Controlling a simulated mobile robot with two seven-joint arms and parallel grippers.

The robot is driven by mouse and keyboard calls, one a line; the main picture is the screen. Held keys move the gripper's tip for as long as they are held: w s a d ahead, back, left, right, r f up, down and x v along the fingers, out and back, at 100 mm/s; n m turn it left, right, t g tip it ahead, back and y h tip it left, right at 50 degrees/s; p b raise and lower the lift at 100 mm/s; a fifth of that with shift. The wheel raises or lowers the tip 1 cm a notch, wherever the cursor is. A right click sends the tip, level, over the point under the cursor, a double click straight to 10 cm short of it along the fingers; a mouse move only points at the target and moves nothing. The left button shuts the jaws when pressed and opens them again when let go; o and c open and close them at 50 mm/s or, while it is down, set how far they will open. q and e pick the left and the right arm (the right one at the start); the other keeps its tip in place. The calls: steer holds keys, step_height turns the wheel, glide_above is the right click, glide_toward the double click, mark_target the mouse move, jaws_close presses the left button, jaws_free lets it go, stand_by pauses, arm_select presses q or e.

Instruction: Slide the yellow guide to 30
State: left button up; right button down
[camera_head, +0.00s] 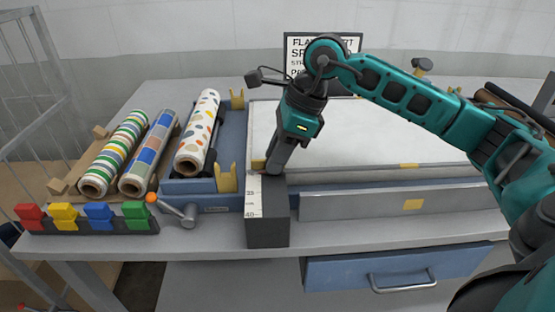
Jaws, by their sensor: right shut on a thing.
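The yellow guide (258,164) shows as a small yellow piece at the far end of the visible part of a white number scale (254,199). The scale runs along the top of a dark grey block (268,230); marks that look like 35 and 40 show on the near side of the guide. My right gripper (271,170) points down and is shut on the guide. Its fingers hide most of the guide and the scale beyond it, so the exact mark beside the guide cannot be read. My left gripper is not in view.
Three patterned rolls (199,133) lie at the left. An orange-knobbed crank (187,213) stands left of the block. A rack of coloured clips (97,217) is at the front left. The white bed (375,135) is clear. A blue drawer (398,267) is below.

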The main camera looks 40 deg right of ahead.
steer(key=c, duration=1)
jaws_free()
steer(key=v, duration=1.3)
steer(key=shift+s+f, duration=0.1)
steer(key=shift+s, duration=0.05)
